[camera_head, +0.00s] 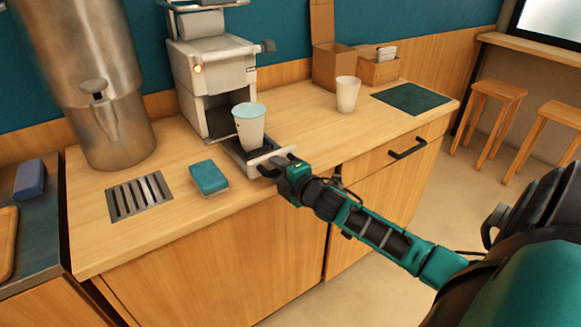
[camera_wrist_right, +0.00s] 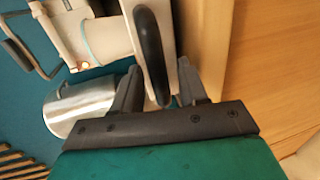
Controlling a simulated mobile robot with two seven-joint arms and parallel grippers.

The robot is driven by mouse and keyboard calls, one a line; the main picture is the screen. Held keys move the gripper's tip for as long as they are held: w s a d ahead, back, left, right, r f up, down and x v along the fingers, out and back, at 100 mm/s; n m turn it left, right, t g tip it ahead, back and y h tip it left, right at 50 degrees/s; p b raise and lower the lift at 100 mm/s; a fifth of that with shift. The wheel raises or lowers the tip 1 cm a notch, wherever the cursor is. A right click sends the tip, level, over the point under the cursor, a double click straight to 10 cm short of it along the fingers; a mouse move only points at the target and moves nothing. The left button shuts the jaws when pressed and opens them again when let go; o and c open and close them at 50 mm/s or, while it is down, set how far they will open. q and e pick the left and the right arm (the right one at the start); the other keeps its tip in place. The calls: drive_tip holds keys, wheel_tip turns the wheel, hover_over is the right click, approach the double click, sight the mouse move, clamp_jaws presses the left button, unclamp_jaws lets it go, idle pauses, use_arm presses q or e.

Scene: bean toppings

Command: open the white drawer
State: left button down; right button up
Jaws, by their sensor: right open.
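The white drawer (camera_head: 271,157) is low at the front of the white machine (camera_head: 213,65) on the counter. Its pale front stands forward of the machine body, with a dark surface behind it; I cannot tell how far out it is. My right gripper (camera_head: 276,172) is at its front. In the right wrist view, the black handle (camera_wrist_right: 151,45) reaches down between the two fingers of my open right gripper (camera_wrist_right: 158,80), with a gap on the right finger's side. The pale drawer front (camera_wrist_right: 167,20) shows beside the handle. My left gripper is not in view.
A cup (camera_head: 249,128) stands just behind the drawer front. Another cup (camera_head: 347,95) stands to the right, and a blue sponge (camera_head: 208,178) lies to the left. A wooden cabinet drawer with a black handle (camera_head: 408,149) is at right. The counter between is clear.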

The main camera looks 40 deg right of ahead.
drive_tip(key=v, duration=1.2)
drive_tip(key=shift+s+p, duration=0.2)
drive_tip(key=shift+p, duration=0.2)
drive_tip(key=shift+r, duration=0.15)
drive_tip(key=s+a+f+m+g+y, duration=0.2)
drive_tip(key=s+a+f+m, duration=0.3)
drive_tip(key=a, duration=0.5)
drive_tip(key=s+a+f+m+g+y, duration=0.1)
drive_tip(key=s+a+f+m+g, duration=0.1)
drive_tip(key=s+a+f+m, duration=0.3)
drive_tip(key=a+f+m, duration=0.4)
drive_tip(key=a+f, duration=0.2)
drive_tip(key=shift+g+y, duration=0.4)
